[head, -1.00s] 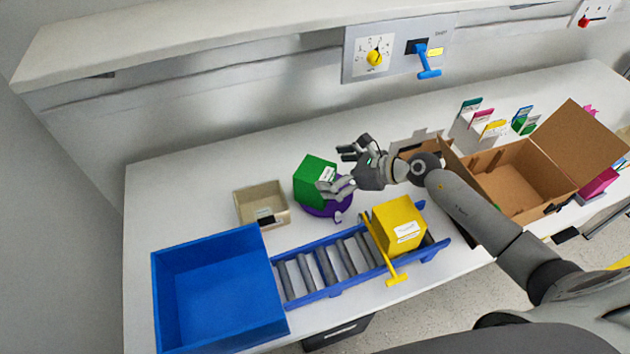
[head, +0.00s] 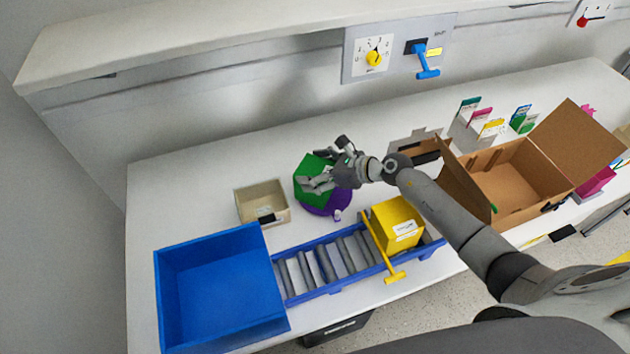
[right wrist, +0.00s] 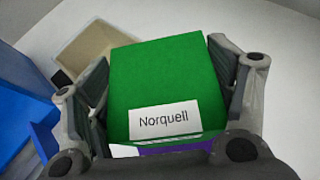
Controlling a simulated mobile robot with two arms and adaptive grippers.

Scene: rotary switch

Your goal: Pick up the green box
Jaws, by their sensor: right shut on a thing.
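The green box (head: 308,172) sits on a round purple stand (head: 322,201) near the middle of the table. In the right wrist view the green box (right wrist: 165,78) shows a white label reading "Norquell", and some purple (right wrist: 175,148) shows beneath it. My right gripper (head: 325,168) is at the box, with its fingers on either side. In the right wrist view the right gripper (right wrist: 165,90) is shut on the box. Whether the box touches the stand is hidden. My left gripper is not in view.
A beige tray (head: 243,207) stands left of the stand. A blue bin (head: 165,300) and a roller conveyor (head: 300,292) with a yellow box (head: 397,222) are in front. An open cardboard box (head: 530,208) stands at right. A wall panel (head: 352,65) holds a yellow knob and blue lever.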

